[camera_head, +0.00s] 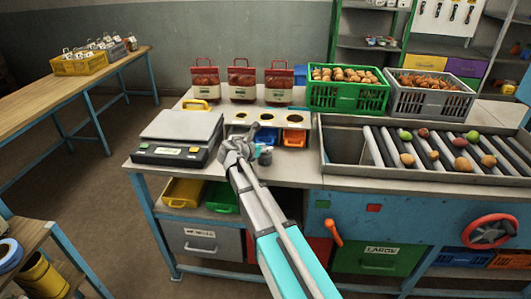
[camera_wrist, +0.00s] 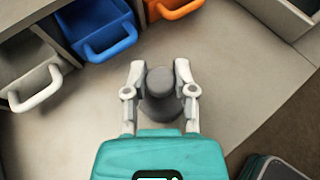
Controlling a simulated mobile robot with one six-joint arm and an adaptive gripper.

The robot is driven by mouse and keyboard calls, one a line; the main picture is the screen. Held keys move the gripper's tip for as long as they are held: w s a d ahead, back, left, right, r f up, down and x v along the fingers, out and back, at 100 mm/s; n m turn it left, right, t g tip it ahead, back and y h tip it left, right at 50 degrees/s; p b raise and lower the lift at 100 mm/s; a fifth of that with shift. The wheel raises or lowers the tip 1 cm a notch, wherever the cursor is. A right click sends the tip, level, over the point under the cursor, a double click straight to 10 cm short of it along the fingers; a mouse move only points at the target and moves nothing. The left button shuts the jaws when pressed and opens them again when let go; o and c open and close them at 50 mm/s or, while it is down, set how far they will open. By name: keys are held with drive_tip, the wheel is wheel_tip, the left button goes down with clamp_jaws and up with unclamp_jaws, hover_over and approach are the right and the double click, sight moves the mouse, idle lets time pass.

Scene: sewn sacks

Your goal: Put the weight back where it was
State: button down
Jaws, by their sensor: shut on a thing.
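A dark grey weight (camera_wrist: 162,95), round with a narrower knob on top, sits between the fingers of my gripper (camera_wrist: 160,90) in the wrist view. The fingers are shut on it from both sides. In the head view my gripper (camera_head: 246,151) is over the bench, in front of the small drawers and to the right of the scale. The weight (camera_head: 265,157) shows there in part beside the fingers. I cannot tell whether its base touches the bench. The scale (camera_head: 180,126) has a bare grey plate and a dark front panel.
Behind my gripper are a blue drawer (camera_wrist: 97,27), an orange drawer (camera_head: 294,138) and a pale drawer (camera_wrist: 30,75), under a holed shelf. Several red-topped sacks (camera_head: 241,82) stand at the back. A roller tray (camera_head: 340,152) lies to the right. The bench top near the front edge is clear.

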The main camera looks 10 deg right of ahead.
sight(265, 147)
drive_tip(key=shift+r, duration=0.15)
wheel_tip(265, 147, up, 3)
drive_tip(key=p, duration=0.3)
drive_tip(key=s+a+r+p, duration=0.4)
drive_tip(key=s+r+p, duration=0.5)
drive_tip(key=s, duration=0.4)
drive_tip(key=shift+s+a+r+p, duration=0.15)
drive_tip(key=shift+r+p, duration=0.25)
drive_tip(key=shift+p, duration=0.1)
drive_tip(key=shift+a, duration=0.1)
idle(0.5)
